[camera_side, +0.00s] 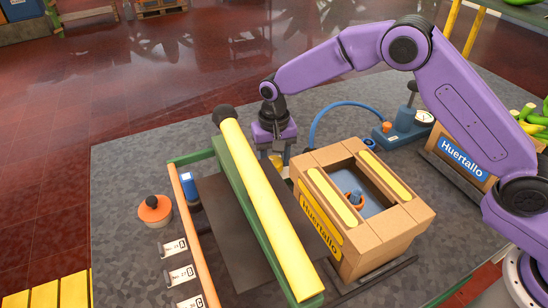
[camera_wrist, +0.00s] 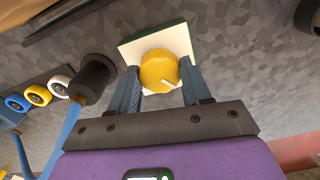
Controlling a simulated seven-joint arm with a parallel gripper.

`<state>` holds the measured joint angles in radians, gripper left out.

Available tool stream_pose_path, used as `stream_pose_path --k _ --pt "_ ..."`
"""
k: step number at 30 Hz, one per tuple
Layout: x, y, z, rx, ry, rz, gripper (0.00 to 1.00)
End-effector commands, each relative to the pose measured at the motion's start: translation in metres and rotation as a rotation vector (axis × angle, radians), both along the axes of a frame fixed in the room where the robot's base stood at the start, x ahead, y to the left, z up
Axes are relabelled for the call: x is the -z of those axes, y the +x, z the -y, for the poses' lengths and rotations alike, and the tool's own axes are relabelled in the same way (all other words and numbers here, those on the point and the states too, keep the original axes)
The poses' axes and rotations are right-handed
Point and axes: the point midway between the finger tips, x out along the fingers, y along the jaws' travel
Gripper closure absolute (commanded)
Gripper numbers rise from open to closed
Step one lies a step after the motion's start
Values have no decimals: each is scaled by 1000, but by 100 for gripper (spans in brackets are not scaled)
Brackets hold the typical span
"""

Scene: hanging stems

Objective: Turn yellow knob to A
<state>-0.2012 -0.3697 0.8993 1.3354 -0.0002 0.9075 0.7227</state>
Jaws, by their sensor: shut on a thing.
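In the wrist view the yellow knob (camera_wrist: 157,68) sits on a white plate (camera_wrist: 133,51) with a green edge. My gripper (camera_wrist: 161,80) has one finger on each side of the knob and is shut on it. A short white pointer mark shows on the knob, toward its lower right in that view. No letter can be read on the plate. A card marked A (camera_side: 174,247) stands at the left, above cards marked B and C.
A yellow padded bar (camera_side: 268,210) on a green beam stands close in front of my gripper. A cardboard box (camera_side: 390,235) is to its right. A blue gauge stand (camera_side: 397,133) with a hose is behind. An orange-topped pot (camera_side: 155,210) stands at the left.

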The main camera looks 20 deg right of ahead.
Motion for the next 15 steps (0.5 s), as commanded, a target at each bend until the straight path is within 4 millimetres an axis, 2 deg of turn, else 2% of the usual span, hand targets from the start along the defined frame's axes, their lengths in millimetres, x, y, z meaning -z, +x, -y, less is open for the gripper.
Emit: stream_pose_path --k 15 --pt "-1 1 0 -449 2 2 82"
